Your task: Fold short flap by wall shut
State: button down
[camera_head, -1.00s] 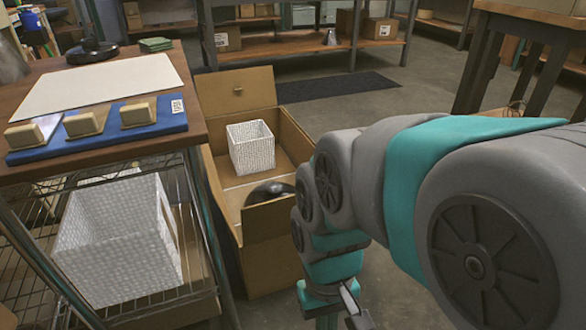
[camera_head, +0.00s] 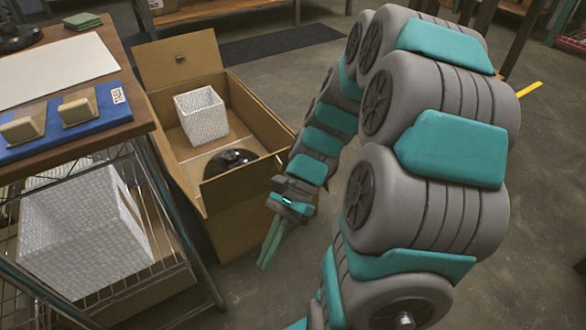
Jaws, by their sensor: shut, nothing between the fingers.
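An open cardboard box (camera_head: 222,232) stands on the floor to the right of the workbench. One short flap (camera_head: 181,58), with a small dark hole, stands up at its far end. Another short flap (camera_head: 243,180) stands up at its near end. A white woven lamp shade (camera_head: 202,116) and a round black lamp base (camera_head: 231,159), partly hidden by the near flap, lie in the box. My gripper (camera_head: 268,262) is shut and empty. It points down outside the box, just right of its near end, apparently clear of both flaps.
The workbench (camera_head: 128,72) and its wire shelf, holding a large white woven shade (camera_head: 80,240), stand close along the box's left side. A dark mat (camera_head: 280,44) lies beyond the box. Floor is open right of the box, beside my arm.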

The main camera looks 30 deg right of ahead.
jog(key=w+d+f+m+t+y+p, duration=0.2)
jog(key=d+m+t, duration=0.4)
jog(key=d+m, duration=0.25)
jog(key=w+d+f+m+t+y+p, duration=0.1)
jog(key=w+d+m+t+y+p, duration=0.1)
jog(key=d+m+t, duration=0.65)
jog(key=w+d+f+m+t+y+p, duration=0.2)
jog(key=w+d+m+t+p, duration=0.3)
jog(key=m, duration=0.6)
jog(key=w+a+r+g+b, duration=0.1)
jog(key=w+a+r+b, duration=0.2)
jog(key=w+a, duration=0.3)
jog(key=shift+w+a+r, duration=0.15)
jog(key=shift+w+a, duration=0.05)
jog(key=shift+w, duration=0.75)
jog(key=shift+w+r, duration=0.1)
